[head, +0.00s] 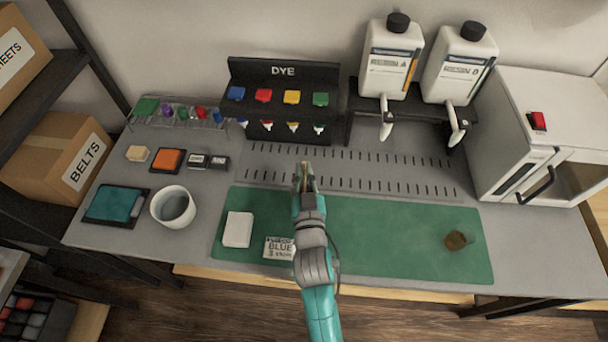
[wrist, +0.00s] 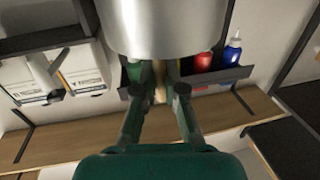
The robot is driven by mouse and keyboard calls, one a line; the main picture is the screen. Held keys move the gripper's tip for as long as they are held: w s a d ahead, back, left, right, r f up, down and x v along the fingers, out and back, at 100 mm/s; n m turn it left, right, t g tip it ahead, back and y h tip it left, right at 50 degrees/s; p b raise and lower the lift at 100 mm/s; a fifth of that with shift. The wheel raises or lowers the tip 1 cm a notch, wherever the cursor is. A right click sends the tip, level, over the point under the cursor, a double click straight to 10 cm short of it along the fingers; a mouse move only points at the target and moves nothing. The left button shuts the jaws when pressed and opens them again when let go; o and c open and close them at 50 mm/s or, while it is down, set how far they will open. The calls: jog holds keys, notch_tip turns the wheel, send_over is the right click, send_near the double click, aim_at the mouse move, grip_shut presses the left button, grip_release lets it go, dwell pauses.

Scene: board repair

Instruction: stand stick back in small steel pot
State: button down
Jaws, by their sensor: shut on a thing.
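My gripper (head: 306,180) is raised over the middle of the bench, near the back edge of the green mat, with its fingers pointing away from me. It is shut on a thin tan stick (wrist: 159,88), which shows between the two fingers in the wrist view; its ends are hard to make out. A small round brownish pot (head: 458,240) stands on the right part of the mat, well to the right of my gripper. It is too small to tell its metal or what is inside.
A pale cup (head: 173,206) stands left of the mat. A white block (head: 238,230) and a "BLUE" card (head: 279,248) lie on the mat's left part. The dye rack (head: 284,72) and resin bottles (head: 390,62) stand behind. The mat (head: 390,235) is clear between gripper and brownish pot.

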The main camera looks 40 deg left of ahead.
jog(key=shift+f, duration=0.8)
jog(key=c, duration=1.3)
grip_release()
jog(key=shift+o, duration=0.2)
jog(key=shift+f, duration=0.15)
jog(key=shift+s+d+f, duration=0.1)
jog(key=shift+s+d, duration=0.1)
jog(key=v, duration=1)
jog(key=shift+s+a+r, duration=0.2)
jog(key=shift+s+r, duration=0.15)
jog(key=shift+s, duration=0.05)
